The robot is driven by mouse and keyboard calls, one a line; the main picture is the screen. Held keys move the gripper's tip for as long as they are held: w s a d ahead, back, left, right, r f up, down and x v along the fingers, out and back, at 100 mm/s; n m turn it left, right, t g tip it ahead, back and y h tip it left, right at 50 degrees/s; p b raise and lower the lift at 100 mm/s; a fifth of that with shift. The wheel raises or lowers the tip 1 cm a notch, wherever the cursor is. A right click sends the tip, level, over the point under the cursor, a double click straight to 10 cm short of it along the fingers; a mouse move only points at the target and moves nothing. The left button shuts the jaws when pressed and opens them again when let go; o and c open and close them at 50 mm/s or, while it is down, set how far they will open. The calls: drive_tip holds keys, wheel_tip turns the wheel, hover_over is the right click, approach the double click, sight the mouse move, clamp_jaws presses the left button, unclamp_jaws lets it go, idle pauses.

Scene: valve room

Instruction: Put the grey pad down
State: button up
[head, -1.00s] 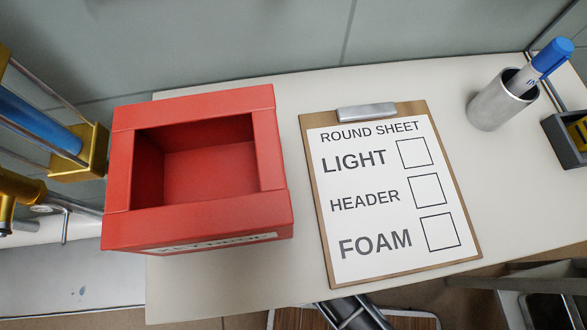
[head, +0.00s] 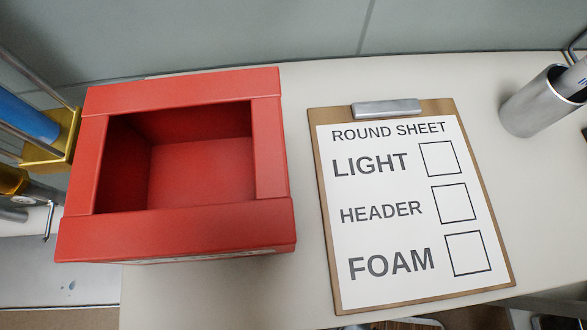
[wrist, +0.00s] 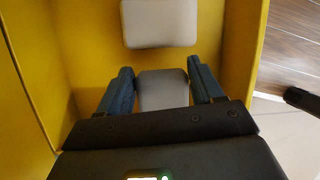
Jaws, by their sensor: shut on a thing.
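In the wrist view, my gripper (wrist: 160,72) has its two dark blue fingers on either side of a light grey pad (wrist: 163,92) and is shut on it. A second grey pad (wrist: 160,23), with rounded corners, shows just ahead at the top of the view, apart from the fingers. Both pads show against yellow walls or panels (wrist: 90,40). I cannot tell whether the held pad touches the surface behind it. My gripper does not show in the head view.
In the head view, an open, empty red box (head: 200,175) stands on a pale table (head: 300,85). Right of it lies a clipboard sheet (head: 405,215) with three empty boxes. A metal pen cup (head: 530,105) stands at the right. A wooden floor (wrist: 292,45) shows beyond the yellow edge.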

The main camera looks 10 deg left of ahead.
drive_tip(key=shift+f+b, duration=0.75)
drive_tip(key=shift+f, duration=1.15)
drive_tip(key=shift+f, duration=0.15)
drive_tip(key=o, duration=1.4)
drive_tip(key=p+v, duration=0.4)
drive_tip(key=v, duration=0.8)
drive_tip(key=shift+d, duration=0.1)
